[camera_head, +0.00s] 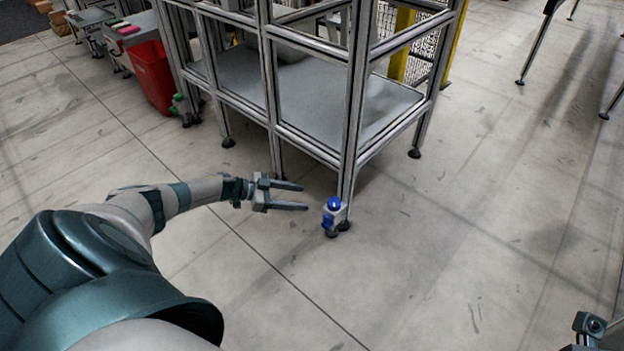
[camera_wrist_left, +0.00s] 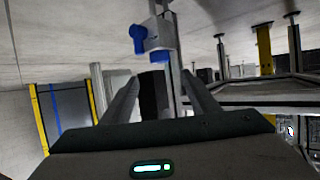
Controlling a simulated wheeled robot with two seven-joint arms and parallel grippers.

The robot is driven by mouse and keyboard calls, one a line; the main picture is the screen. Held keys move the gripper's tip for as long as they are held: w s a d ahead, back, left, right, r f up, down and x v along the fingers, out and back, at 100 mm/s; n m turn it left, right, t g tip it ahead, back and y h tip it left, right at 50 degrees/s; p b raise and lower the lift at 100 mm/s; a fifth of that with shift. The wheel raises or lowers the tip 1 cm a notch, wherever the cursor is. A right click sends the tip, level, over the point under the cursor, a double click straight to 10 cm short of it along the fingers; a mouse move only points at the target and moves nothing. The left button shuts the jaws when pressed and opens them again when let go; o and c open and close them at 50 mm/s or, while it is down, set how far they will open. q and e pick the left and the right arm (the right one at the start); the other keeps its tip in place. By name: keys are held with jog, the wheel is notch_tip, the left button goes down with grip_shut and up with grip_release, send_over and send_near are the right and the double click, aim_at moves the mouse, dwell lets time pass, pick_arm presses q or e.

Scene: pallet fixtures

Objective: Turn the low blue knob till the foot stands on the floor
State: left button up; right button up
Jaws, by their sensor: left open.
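A white bracket (camera_head: 340,212) with blue parts sits at the base of the frame's near corner post. A blue knob (camera_head: 333,202) is on its top, and a lower blue knob (camera_head: 327,221) faces out on its side. A black foot (camera_head: 331,234) is below; whether it touches the floor is unclear. My left gripper (camera_head: 306,197) is open and empty, its fingertips just left of the bracket and apart from it. The left wrist view appears upside down; the low knob (camera_wrist_left: 138,39) and top knob (camera_wrist_left: 160,56) show beyond the fingers. My right gripper's fingers do not show.
The metal frame (camera_head: 352,110) with grey shelves stands behind the knobs. Another black foot (camera_head: 344,226) is under its corner post. A red bin (camera_head: 152,76) stands at the back left.

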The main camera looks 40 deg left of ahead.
pick_arm(q)
jog(key=p+v, duration=0.1)
jog(key=v, duration=0.4)
jog(key=shift+s+a+r, duration=0.15)
jog(key=shift+s+a, duration=0.05)
